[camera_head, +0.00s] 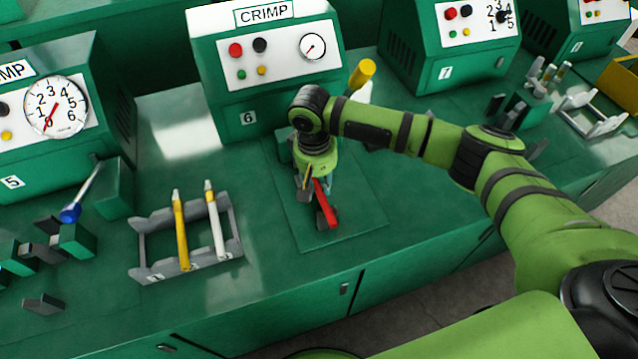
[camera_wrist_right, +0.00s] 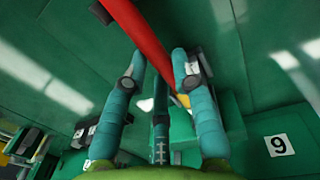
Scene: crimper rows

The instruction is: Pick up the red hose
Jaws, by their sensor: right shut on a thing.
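The red hose (camera_head: 326,207) is a short, straight, bright red piece, tilted, at the front of crimper 6 in the head view. In the right wrist view the red hose (camera_wrist_right: 143,35) runs from the top edge down between the fingers. My right gripper (camera_head: 316,187) points down over it, and the fingers (camera_wrist_right: 160,68) are shut on the hose. The arm hides part of the hose's upper end. Whether its lower end touches the bench mat cannot be told. My left gripper is not in view.
A grey rack (camera_head: 150,247) with a yellow hose (camera_head: 180,232) and a white hose (camera_head: 215,226) stands to the left. Crimper 6 (camera_head: 230,98) is close behind the gripper, with a yellow-ended lever (camera_head: 362,73). The green mat (camera_head: 345,235) in front is clear.

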